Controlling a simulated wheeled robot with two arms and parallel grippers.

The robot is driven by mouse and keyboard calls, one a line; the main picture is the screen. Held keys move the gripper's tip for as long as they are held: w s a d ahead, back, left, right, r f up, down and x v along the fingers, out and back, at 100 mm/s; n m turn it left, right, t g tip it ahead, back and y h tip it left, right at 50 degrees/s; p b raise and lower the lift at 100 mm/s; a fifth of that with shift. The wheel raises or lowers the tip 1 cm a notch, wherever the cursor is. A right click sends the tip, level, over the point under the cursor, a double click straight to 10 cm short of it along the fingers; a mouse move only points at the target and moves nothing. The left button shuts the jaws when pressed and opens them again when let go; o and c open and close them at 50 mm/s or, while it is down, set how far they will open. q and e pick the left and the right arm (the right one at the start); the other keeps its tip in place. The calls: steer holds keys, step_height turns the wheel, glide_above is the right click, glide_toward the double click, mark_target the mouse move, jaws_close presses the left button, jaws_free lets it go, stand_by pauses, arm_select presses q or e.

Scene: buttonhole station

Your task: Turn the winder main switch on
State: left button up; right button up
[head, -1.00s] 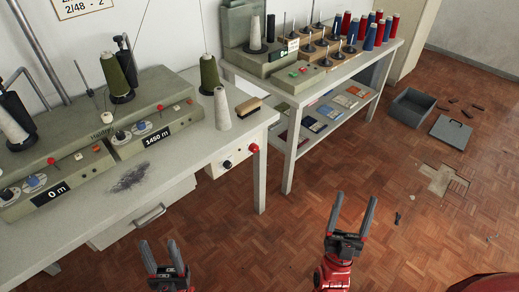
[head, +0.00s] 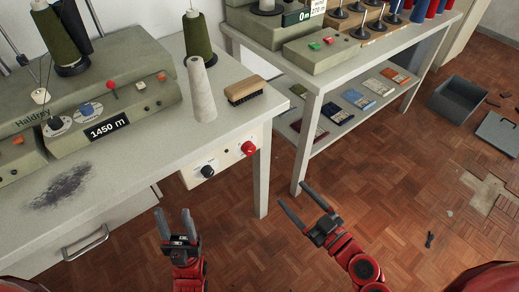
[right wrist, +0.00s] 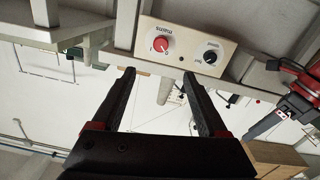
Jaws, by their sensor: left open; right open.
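The winder's switch panel (head: 226,158) is a cream plate on the front edge of the left table. It carries a red knob (head: 248,148) at its right end and a black knob (head: 207,171) at its left. In the right wrist view the picture is upside down; the red knob (right wrist: 161,44) has lettering that reads like "mains". Its exact setting is too small to tell. My right gripper (head: 293,193) is open and empty, in front of and to the right of the panel, apart from it. My left gripper (head: 174,213) is open and empty, below and left of the panel.
The winder (head: 120,95), a grey cone (head: 201,90) and a wooden brush (head: 244,90) stand on the left table. A table leg (head: 262,185) stands below the panel. A second table with a shelf (head: 340,125) stands to the right. The floor before the panel is clear.

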mark_target(251, 151)
steer(key=p+x, duration=0.4)
steer(key=x, duration=1.2)
steer(key=shift+w+a+r, duration=0.1)
steer(key=shift+a+r, duration=0.05)
steer(key=shift+a, duration=0.05)
steer(key=shift+w+a, duration=0.25)
steer(key=shift+w, duration=0.1)
jaws_close()
